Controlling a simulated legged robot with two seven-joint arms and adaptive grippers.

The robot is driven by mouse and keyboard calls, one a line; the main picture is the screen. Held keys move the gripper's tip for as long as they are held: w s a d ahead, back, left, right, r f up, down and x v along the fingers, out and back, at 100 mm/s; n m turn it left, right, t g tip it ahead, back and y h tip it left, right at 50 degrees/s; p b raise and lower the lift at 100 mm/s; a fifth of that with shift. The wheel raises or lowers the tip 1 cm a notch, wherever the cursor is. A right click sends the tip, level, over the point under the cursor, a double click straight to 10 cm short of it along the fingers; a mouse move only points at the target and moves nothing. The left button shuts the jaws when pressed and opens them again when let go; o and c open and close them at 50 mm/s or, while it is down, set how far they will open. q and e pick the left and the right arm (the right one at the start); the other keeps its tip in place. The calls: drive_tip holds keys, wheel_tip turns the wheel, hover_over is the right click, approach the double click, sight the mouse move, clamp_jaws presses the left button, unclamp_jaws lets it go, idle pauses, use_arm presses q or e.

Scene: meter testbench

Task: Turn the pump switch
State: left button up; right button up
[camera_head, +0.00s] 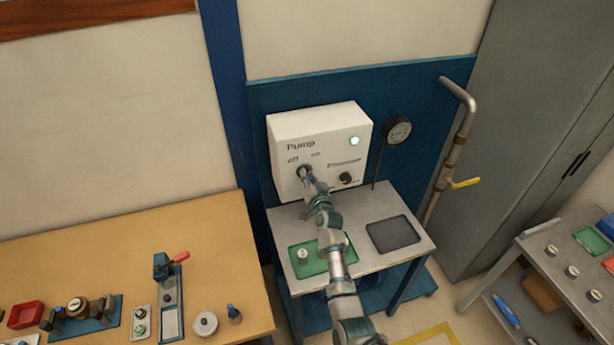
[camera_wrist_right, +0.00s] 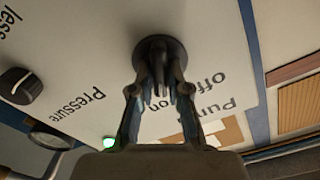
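The white pump box (camera_head: 285,125) stands at the back of the small bench, with "Pump", "off" and "on" printed on its face. The dark round pump switch (camera_head: 301,170) is under these labels and largely hidden by my right gripper (camera_head: 308,179). In the right wrist view the switch (camera_wrist_right: 160,46) shows upside down, with the fingers of my right gripper (camera_wrist_right: 161,88) closed in around its handle. Which label the handle points to is hard to tell. The green lamp (camera_head: 355,141) on the box is lit. My left gripper is not in view.
A pressure knob (camera_head: 346,178) sits right of the switch. A gauge (camera_head: 397,130) and a pipe with a yellow valve handle (camera_head: 466,183) stand further right. The bench holds a green mat (camera_head: 309,268) and a dark pad (camera_head: 393,235). A wooden table (camera_head: 120,240) is at left.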

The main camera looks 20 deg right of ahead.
drive_tip(key=o, duration=0.4)
drive_tip(key=shift+f, duration=0.1)
drive_tip(key=shift+s, duration=0.1)
drive_tip(key=s, duration=1.1)
drive_tip(key=shift+s+d+f, duration=0.1)
drive_tip(key=shift+s+d, duration=0.1)
drive_tip(key=shift+s, duration=0.15)
